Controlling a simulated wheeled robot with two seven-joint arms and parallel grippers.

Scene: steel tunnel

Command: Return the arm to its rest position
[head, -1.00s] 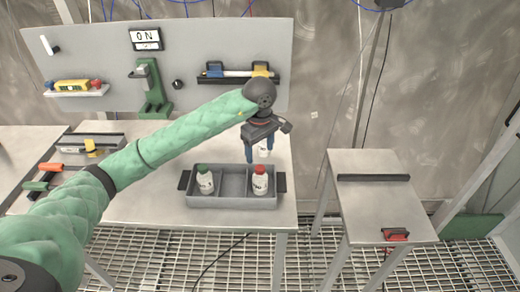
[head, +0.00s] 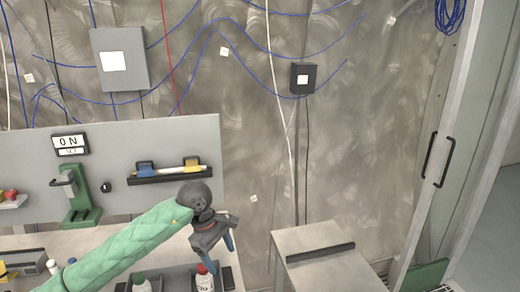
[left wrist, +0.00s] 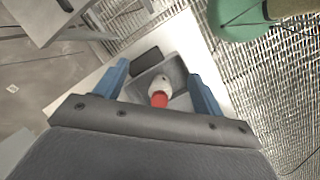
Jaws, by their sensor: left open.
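My left arm, in a green padded sleeve, comes in from the lower left in the head view. Its gripper (head: 220,254) is open and empty, with two blue fingers pointing down over the rear right of a grey tray (head: 177,272). A white bottle with a red cap (head: 204,282) stands in the tray's right part, close to the fingers in the picture. In the left wrist view, the open fingers (left wrist: 158,88) frame the red-capped bottle (left wrist: 159,92), with clear gaps on both sides. My right gripper is not in view.
Behind the bench a grey panel (head: 135,140) holds a green fixture (head: 78,198) and a rack (head: 170,175). A side table (head: 315,262) stands to the right, past a gap. A door frame is at far right.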

